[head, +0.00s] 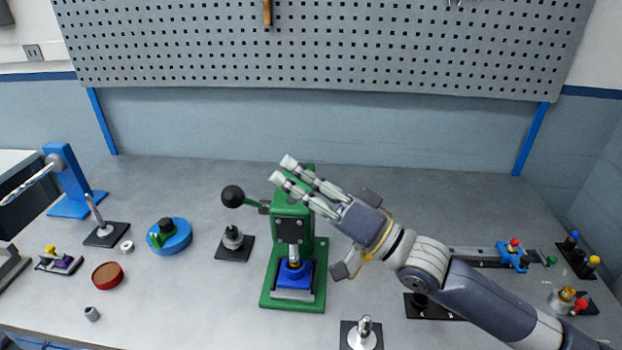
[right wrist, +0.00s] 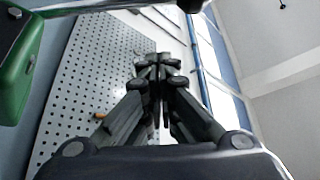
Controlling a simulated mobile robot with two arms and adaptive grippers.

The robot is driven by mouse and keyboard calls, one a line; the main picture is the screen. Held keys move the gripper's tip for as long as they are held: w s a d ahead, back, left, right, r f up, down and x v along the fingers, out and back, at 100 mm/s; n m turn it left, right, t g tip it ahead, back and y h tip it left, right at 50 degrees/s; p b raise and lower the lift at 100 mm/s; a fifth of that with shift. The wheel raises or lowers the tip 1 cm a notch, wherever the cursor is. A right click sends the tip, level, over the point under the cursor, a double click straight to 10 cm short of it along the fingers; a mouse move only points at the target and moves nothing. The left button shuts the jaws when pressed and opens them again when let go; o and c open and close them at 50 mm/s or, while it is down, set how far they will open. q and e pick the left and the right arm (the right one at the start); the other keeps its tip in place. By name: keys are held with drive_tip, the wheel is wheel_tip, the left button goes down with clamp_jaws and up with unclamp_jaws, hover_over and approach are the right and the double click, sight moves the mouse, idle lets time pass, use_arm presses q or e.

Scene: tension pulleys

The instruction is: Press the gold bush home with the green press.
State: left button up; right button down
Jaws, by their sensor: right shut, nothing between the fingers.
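The green press (head: 312,262) stands mid-bench. Its lever ends in a black ball knob (head: 233,196) and sticks out to the left. The silver ram (head: 295,245) points down over a blue block (head: 295,274) on the press base. A small gold bush (head: 294,263) shows between the ram tip and the block; I cannot tell how deep it sits. My right gripper (head: 283,170) is in front of the press top, its fingers pointing up and left, shut and empty. In the right wrist view the fingers (right wrist: 160,65) come together, with a green press part (right wrist: 18,60) at the left.
A black-based fixture (head: 233,240) stands left of the press, and a silver post (head: 364,335) stands in front. A blue round fixture (head: 170,238), a red dish (head: 107,275) and a blue stand (head: 68,185) are at the left. A rail fixture (head: 512,254) is at the right. The back bench is clear.

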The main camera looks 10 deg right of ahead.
sight(251, 204)
drive_tip(key=a+p, duration=0.1)
drive_tip(key=a, duration=0.1)
drive_tip(key=a+f+p, duration=0.1)
drive_tip(key=a+p, duration=0.1)
drive_tip(key=shift+w+a+f, duration=0.2)
drive_tip(key=shift+a, duration=0.05)
idle(0.3)
